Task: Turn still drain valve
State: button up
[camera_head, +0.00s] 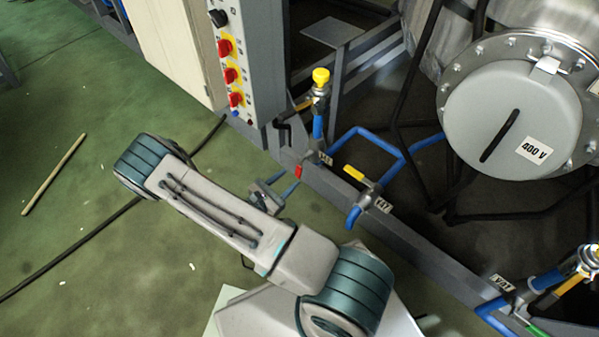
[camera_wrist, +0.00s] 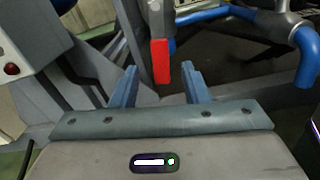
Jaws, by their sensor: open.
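A valve with a red lever handle (camera_head: 298,171) sits low on the grey frame beside a small tag that seems to read V18 (camera_head: 325,158). In the wrist view the red handle (camera_wrist: 161,62) hangs down, lined up between my two blue fingers. My gripper (camera_head: 284,183) is open and empty, just left of the handle in the head view; it also shows in the wrist view (camera_wrist: 160,74). No finger clearly touches the handle. I cannot tell whether its tip is between the fingers or just beyond them. Which valve is the still drain is not marked legibly.
A yellow-handled valve (camera_head: 354,173) with tag V47 (camera_head: 382,204) and blue pipe (camera_head: 372,137) stand to the right. A yellow-capped valve (camera_head: 320,78) rises above. A control panel (camera_head: 232,60) is behind. Another valve (camera_head: 578,266) is at far right.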

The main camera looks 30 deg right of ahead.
aim_at(298, 171)
jog(key=b+x, duration=0.1)
jog(key=x, duration=0.5)
grip_shut()
